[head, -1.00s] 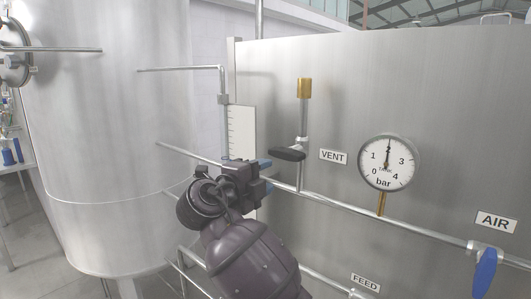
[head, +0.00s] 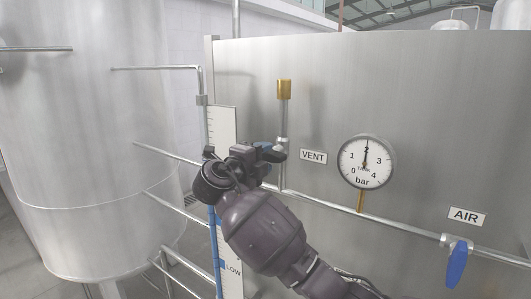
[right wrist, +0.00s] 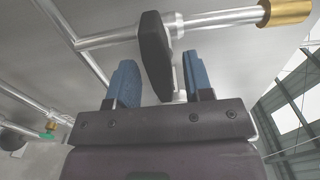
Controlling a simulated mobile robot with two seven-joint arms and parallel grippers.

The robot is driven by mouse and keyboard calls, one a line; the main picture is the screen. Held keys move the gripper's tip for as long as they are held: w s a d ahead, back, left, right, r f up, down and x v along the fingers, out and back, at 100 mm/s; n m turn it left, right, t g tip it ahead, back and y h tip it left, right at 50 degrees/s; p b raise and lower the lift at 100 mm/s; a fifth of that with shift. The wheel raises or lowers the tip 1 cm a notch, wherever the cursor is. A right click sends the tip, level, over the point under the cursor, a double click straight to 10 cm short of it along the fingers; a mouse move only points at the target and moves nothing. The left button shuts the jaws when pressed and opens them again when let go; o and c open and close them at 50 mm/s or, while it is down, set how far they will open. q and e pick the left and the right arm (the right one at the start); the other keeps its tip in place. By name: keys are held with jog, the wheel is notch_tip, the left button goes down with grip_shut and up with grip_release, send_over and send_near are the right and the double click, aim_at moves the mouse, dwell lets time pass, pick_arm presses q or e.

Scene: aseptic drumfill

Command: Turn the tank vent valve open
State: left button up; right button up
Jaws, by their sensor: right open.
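The tank vent valve's black lever handle (right wrist: 155,52) stands between the two blue fingers of my right gripper (right wrist: 160,82) in the right wrist view. The fingers are open on either side of the handle and do not appear closed on it. In the head view my right gripper (head: 266,149) is at the vent valve, on the pipe left of the VENT label (head: 313,157). It hides part of the dark handle there. The vent pipe rises to a brass cap (head: 284,90), which also shows in the right wrist view (right wrist: 286,12). My left gripper is not in view.
A pressure gauge (head: 366,161) reads about 2 bar to the right. A blue AIR valve handle (head: 457,265) hangs below the AIR label (head: 467,216). A level scale (head: 221,135) stands left of the vent. A horizontal pipe (head: 330,207) runs below it.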

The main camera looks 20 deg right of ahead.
jog(key=shift+w+d, duration=0.35)
jog(key=shift+d, duration=0.05)
